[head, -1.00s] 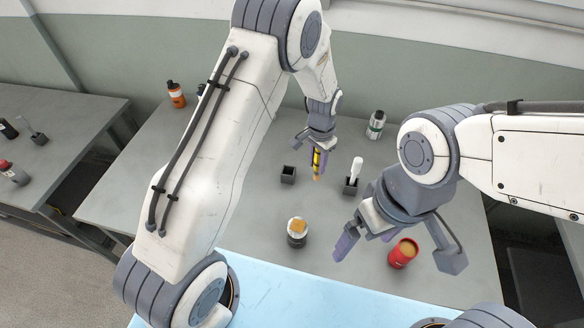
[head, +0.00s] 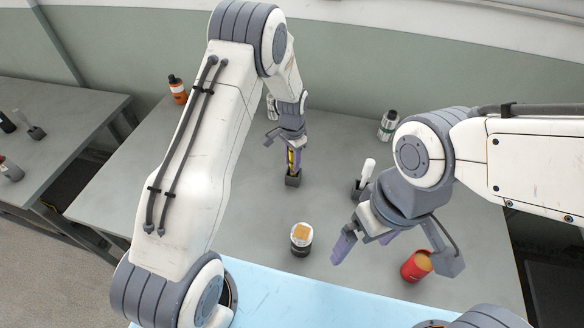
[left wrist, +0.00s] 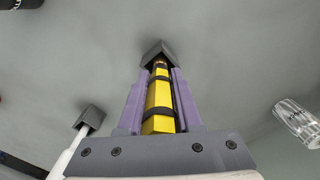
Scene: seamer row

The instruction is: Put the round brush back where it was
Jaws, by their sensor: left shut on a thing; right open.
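My left gripper (head: 291,160) is shut on the round brush, which has a yellow handle with black bands (head: 291,157). In the left wrist view the brush (left wrist: 159,98) lies between the purple fingers (left wrist: 157,88). Its far end meets the mouth of a small dark square holder (head: 292,181), also seen in the left wrist view (left wrist: 155,48). I cannot tell how deep the end sits inside. My right gripper (head: 398,252) is open and empty, above the table near the red can.
A second dark holder (head: 357,188) with a white-handled tool (head: 367,171) stands to the right. A dark jar with a tan top (head: 301,240) and a red can (head: 415,266) stand nearer. Bottles (head: 177,90) (head: 388,125) stand at the back. The table's left part is clear.

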